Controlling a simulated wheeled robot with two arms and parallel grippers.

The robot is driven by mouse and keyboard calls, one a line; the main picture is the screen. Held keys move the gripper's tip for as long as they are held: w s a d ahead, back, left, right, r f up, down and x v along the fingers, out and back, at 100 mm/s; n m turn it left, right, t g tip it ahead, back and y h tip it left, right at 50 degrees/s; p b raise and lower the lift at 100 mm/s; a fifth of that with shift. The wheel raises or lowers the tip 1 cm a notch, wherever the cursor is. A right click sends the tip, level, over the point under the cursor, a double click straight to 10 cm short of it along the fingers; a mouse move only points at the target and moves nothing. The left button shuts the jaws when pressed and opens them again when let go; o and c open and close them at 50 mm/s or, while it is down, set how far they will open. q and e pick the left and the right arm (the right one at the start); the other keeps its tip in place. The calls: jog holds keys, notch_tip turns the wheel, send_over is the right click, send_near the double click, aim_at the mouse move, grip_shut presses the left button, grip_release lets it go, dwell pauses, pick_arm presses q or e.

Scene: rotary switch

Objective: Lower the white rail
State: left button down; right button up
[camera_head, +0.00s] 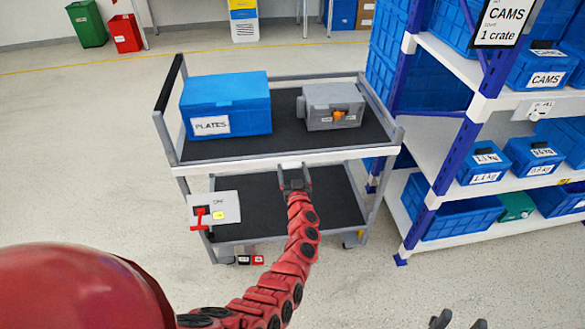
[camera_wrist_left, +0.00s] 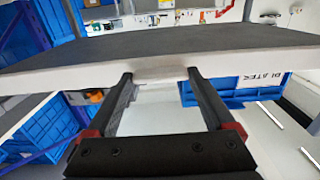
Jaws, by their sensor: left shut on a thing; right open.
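The white rail (camera_head: 235,166) runs along the front edge of the cart's upper shelf and also crosses the left wrist view (camera_wrist_left: 60,77). My left gripper (camera_head: 294,178) is at the middle of this rail, shut on it from the front. In the left wrist view its two dark fingers (camera_wrist_left: 160,75) reach the rail, and the exact contact is partly hidden. My right gripper (camera_head: 457,320) is open and empty at the bottom edge of the head view, well away from the cart.
The upper shelf holds a blue PLATES box (camera_head: 226,105) and a grey box with an orange knob (camera_head: 332,107). A panel with a red lever (camera_head: 214,212) is at the cart's front left. A blue-and-white rack (camera_head: 440,185) stands close on the right. The floor to the left is clear.

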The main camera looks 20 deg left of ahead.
pick_arm(q)
jog(key=shift+f, duration=0.2)
grip_release()
jog(key=v, duration=1.7)
jog(key=shift+s+p, duration=0.25)
jog(key=shift+p, duration=0.15)
